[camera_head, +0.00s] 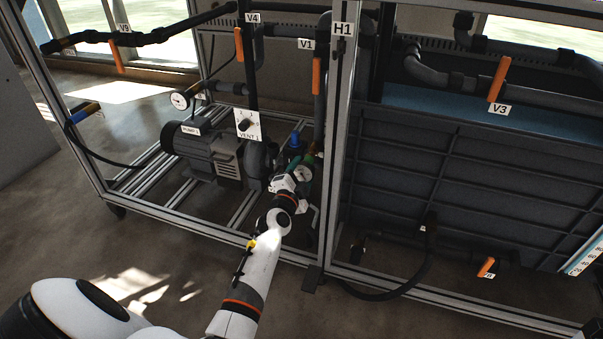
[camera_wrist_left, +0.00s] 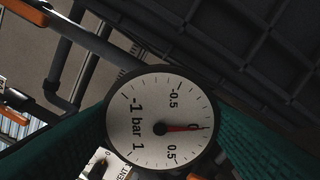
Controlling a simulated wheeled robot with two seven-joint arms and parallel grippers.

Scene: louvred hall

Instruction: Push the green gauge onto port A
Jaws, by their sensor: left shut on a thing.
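My left gripper (camera_head: 304,168) reaches into the frame by the pump and is shut on a gauge. The gauge (camera_head: 303,174) shows its round white dial at the fingers. In the left wrist view the gauge dial (camera_wrist_left: 148,105) fills the middle, marked "-1 bar 1", with a black rim and a red needle near 0. Green textured surfaces flank it on both sides. The gauge's stem and its lower end are hidden. I cannot make out a label for port A, nor whether the gauge touches a port. My right gripper is not in view.
A grey pump motor (camera_head: 205,146) stands left of my left gripper. A VENT 1 panel (camera_head: 247,126) is close by. The metal upright H1 (camera_head: 335,150) is just right of the gripper. Another gauge (camera_head: 180,100) sits on a pipe further left. Orange valve handles hang above.

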